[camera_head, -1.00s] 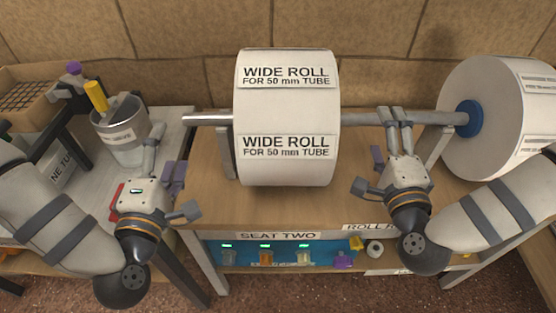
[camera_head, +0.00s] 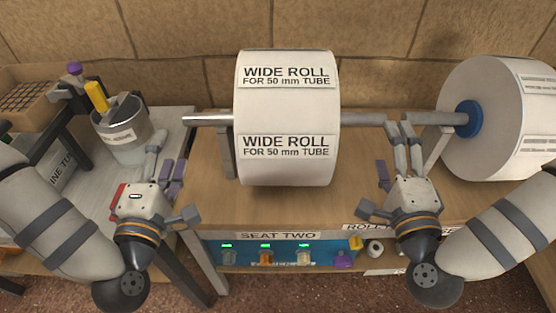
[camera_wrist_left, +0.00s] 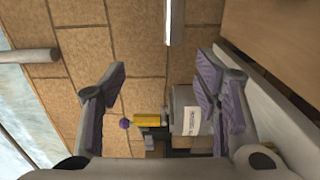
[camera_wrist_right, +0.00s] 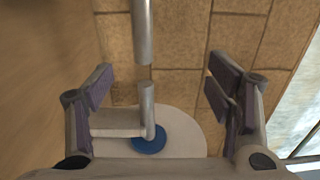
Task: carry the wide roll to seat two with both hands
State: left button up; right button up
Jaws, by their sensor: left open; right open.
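The wide roll (camera_head: 288,115) is a broad white cylinder with two printed labels. It sits on a horizontal metal tube (camera_head: 207,119) above the wooden bench with the sign SEAT TWO (camera_head: 280,236). My left gripper (camera_head: 166,162) is open and empty, below and in front of the tube's left end. That end also shows above the open fingers in the left wrist view (camera_wrist_left: 175,22). My right gripper (camera_head: 398,150) is open and empty, in front of the metal bar right of the roll. In the right wrist view a tube end (camera_wrist_right: 142,35) shows above the open fingers.
A second white roll (camera_head: 495,120) with a blue hub (camera_head: 467,118) stands at the right. A panel with lit lamps (camera_head: 265,252) sits under the bench front. A brick wall is behind.

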notch_tip(320, 180, up, 10)
jog(key=t+p, duration=0.1)
jog(key=p, duration=0.2)
jog(key=shift+w+f+t, duration=0.15)
jog(key=shift+f+t, duration=0.05)
jog(key=shift+t, duration=0.1)
jog(key=c, duration=0.4)
pick_arm(q)
jog(key=s, duration=0.6)
jog(key=shift+s, duration=0.1)
jog(key=shift+t, duration=0.6)
jog(key=r, duration=0.2)
jog(key=r+p, duration=0.1)
jog(key=r, duration=0.1)
jog(key=r+p, duration=0.1)
jog(key=shift+w+r, duration=0.3)
jog(key=shift+r, duration=0.1)
pick_arm(e)
jog(key=s, duration=0.4)
jog(key=s+f, duration=0.1)
jog(key=s, duration=0.2)
jog(key=shift+f, duration=0.1)
